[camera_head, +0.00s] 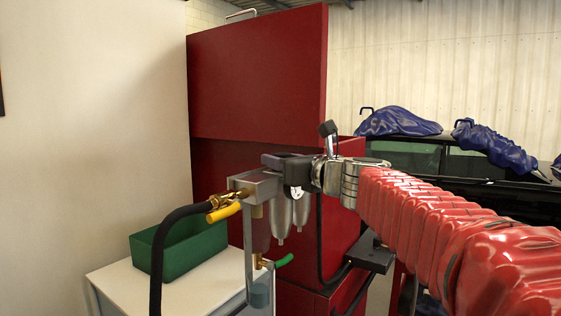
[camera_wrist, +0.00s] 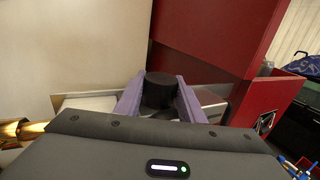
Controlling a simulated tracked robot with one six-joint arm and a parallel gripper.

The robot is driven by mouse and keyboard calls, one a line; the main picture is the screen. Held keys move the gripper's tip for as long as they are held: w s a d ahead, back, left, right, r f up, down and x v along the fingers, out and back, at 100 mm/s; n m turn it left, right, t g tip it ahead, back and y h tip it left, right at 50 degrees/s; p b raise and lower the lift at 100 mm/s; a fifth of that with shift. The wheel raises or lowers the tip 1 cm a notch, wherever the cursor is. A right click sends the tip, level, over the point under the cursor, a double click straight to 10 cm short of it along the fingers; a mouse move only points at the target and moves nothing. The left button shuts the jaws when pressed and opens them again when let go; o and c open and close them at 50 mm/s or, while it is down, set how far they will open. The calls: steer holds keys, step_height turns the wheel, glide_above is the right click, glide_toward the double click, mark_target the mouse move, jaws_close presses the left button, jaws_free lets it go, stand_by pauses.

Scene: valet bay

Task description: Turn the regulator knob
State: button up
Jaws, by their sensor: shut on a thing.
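The regulator knob (camera_wrist: 159,88) is a black cylinder in the middle of the wrist view, between the two purple-grey fingers of my gripper (camera_wrist: 160,98). The fingers are shut on its sides. In the head view my gripper (camera_head: 285,164) is a dark block at the top of the regulator unit (camera_head: 262,187), which has a grey metal body. The knob cannot be made out there. Pale bowls (camera_head: 281,215) hang below the unit. A brass fitting with a yellow lever (camera_head: 224,212) is on its left side.
A black hose (camera_head: 158,260) hangs from the brass fitting. A green bin (camera_head: 181,246) stands on a white cabinet (camera_head: 118,285) at the left. A tall red cabinet (camera_head: 255,80) rises behind. Blue covered items (camera_head: 398,122) lie on a dark car at the right.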

steer(key=shift+m+t+h, duration=0.7)
steer(key=shift+m+h, duration=0.3)
steer(key=shift+h, duration=0.4)
steer(key=shift+m+h, duration=0.3)
steer(key=shift+h, duration=0.2)
steer(key=o, duration=1)
steer(key=shift+o, duration=0.2)
steer(key=v, duration=1.3)
steer(key=shift+s+f, duration=0.2)
steer(key=shift+s, duration=0.2)
steer(key=shift+d, duration=0.15)
